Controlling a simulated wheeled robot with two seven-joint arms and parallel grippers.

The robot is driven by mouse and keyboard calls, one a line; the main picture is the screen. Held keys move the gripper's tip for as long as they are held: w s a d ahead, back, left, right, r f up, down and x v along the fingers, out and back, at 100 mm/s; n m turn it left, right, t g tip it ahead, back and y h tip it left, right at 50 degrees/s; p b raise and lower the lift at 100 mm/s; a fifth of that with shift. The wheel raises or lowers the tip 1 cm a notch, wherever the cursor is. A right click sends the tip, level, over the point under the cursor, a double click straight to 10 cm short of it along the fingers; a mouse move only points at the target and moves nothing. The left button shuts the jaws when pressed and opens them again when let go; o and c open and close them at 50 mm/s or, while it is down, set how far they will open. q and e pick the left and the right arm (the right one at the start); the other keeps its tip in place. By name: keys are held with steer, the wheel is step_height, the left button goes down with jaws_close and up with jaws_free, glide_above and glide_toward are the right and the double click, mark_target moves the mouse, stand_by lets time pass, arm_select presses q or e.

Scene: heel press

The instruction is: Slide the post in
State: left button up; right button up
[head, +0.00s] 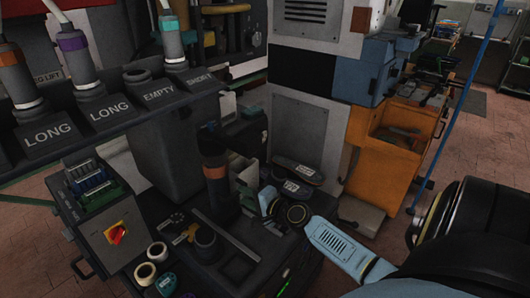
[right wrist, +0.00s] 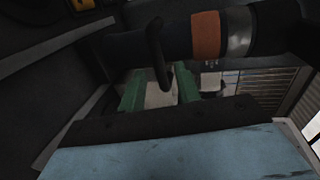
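A dark post with an orange band (head: 214,170) stands upright over the dark bench in the head view. In the right wrist view the post (right wrist: 206,36) runs across the top, with a silver band beside the orange one and a dark hooked handle hanging from it. My right gripper (right wrist: 158,88) comes from the right, beside the post. Its two green fingers are apart, with the handle seen between their tips; I cannot tell if they touch it. The post's lower end is partly hidden. My left gripper is not seen.
A rack (head: 120,105) at upper left has sockets marked LONG, EMPTY and SHORT; several banded posts stand in it. A control box (head: 112,235) with a red knob is at lower left. Tape rolls (head: 146,273) and a dark round cup (head: 205,243) are on the bench. An orange cabinet (head: 385,165) stands right.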

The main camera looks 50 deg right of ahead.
steer(key=v, duration=0.8)
steer(key=shift+s, duration=0.35)
steer(key=shift+r, duration=0.15)
